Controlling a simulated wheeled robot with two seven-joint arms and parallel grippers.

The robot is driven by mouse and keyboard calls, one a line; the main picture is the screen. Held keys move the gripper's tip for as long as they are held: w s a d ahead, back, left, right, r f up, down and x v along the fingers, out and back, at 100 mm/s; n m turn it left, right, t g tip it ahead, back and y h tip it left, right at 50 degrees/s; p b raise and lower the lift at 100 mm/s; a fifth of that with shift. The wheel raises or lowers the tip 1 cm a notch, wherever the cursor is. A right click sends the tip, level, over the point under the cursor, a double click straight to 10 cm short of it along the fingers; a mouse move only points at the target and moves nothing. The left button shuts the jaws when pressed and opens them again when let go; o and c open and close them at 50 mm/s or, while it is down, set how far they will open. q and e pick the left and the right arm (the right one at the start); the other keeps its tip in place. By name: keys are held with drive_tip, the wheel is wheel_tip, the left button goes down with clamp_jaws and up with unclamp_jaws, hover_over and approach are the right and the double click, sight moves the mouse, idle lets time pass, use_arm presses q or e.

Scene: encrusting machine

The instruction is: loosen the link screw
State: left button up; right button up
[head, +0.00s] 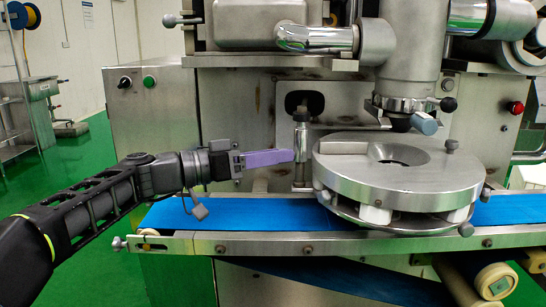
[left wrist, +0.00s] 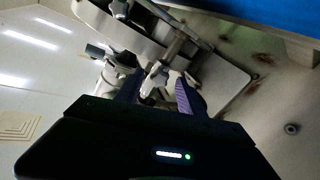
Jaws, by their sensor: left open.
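My left gripper (head: 290,156) reaches in from the left with purple fingers, level above the blue belt. Its tips are beside a vertical metal post (head: 301,140), left of the round steel disc housing (head: 400,168). In the left wrist view the fingers (left wrist: 158,92) are apart, with a bright metal fitting (left wrist: 154,78) showing between or just beyond them. I cannot tell whether they touch it. The link screw cannot be told apart for certain; it may be part of this post and fitting. My right gripper is not in view.
The blue conveyor belt (head: 240,213) runs below the gripper, with a steel rail (head: 270,243) along its front. A blue-ended knob (head: 424,123) sits under the column at right.

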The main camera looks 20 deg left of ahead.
use_arm(q)
clamp_jaws()
idle(0.5)
